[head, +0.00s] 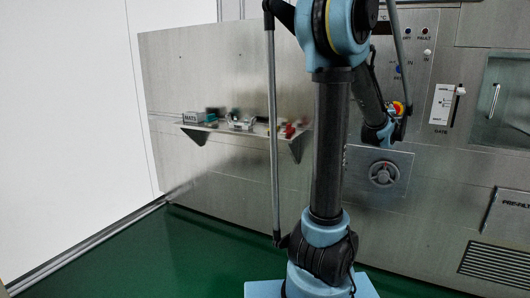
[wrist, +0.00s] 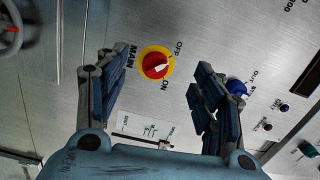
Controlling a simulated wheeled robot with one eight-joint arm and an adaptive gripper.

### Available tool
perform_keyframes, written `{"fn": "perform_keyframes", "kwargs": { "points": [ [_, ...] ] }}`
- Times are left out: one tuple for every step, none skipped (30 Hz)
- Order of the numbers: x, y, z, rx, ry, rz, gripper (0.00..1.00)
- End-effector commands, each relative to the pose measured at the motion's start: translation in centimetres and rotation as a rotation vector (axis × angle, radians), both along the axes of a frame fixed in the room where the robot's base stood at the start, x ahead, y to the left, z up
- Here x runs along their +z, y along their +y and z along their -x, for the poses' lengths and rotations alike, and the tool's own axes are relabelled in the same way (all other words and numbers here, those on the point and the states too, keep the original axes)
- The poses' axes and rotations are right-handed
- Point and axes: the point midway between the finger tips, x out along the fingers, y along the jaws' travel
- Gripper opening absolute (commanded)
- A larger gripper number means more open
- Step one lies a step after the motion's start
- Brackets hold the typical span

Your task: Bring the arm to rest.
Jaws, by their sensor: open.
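My arm rises in front of the washer's steel panel, and its far end reaches the panel to the right of the upright link in the head view. My gripper (wrist: 166,58) is open in the wrist view, with two dark blue padded fingers spread apart and nothing between the pads. A red and yellow MAIN rotary switch (wrist: 155,65) shows on the panel beyond the fingertips, between them in the picture. The switch also shows in the head view (head: 398,108), partly covered by my arm. I cannot tell whether a finger touches the panel.
A blue button (wrist: 236,88) sits by the right finger. A round handwheel (head: 384,174) is below the switch. A shelf (head: 222,128) with small items and a MATS label is on the left. A gate slider (head: 458,105) and a recessed window (head: 505,95) are on the right. Green floor (head: 160,255) is clear.

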Motion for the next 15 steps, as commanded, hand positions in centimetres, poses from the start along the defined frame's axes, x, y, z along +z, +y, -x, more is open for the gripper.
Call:
{"fn": "perform_keyframes", "kwargs": {
  "points": [
    [-0.1, 2.3, -0.5, 0.046, 0.025, 0.022, 0.62],
    [-0.2, 3.9, -0.8, 0.078, 0.045, 0.040, 0.62],
    [-0.4, 6.2, -1.2, 0.127, 0.074, 0.066, 0.62],
    [-0.6, 8.0, -1.4, 0.166, 0.098, 0.086, 0.62],
    [-0.8, 9.8, -1.6, 0.205, 0.122, 0.108, 0.62],
    [-1.3, 12.3, -1.6, 0.258, 0.156, 0.136, 0.62],
    [-1.7, 14.2, -1.7, 0.299, 0.182, 0.159, 0.62],
    [-2.1, 16.0, -1.6, 0.339, 0.209, 0.180, 0.62],
    [-2.7, 18.4, -1.3, 0.392, 0.244, 0.210, 0.62],
    [-3.2, 20.2, -1.1, 0.431, 0.271, 0.232, 0.62],
    [-3.8, 21.9, -0.8, 0.471, 0.299, 0.254, 0.62],
    [-4.6, 24.2, -0.2, 0.525, 0.337, 0.284, 0.62],
    [-5.2, 25.9, 0.3, 0.565, 0.366, 0.307, 0.62],
    [-5.9, 27.5, 0.9, 0.605, 0.395, 0.330, 0.62],
    [-6.8, 29.5, 1.8, 0.657, 0.433, 0.359, 0.62]
  ]
}}
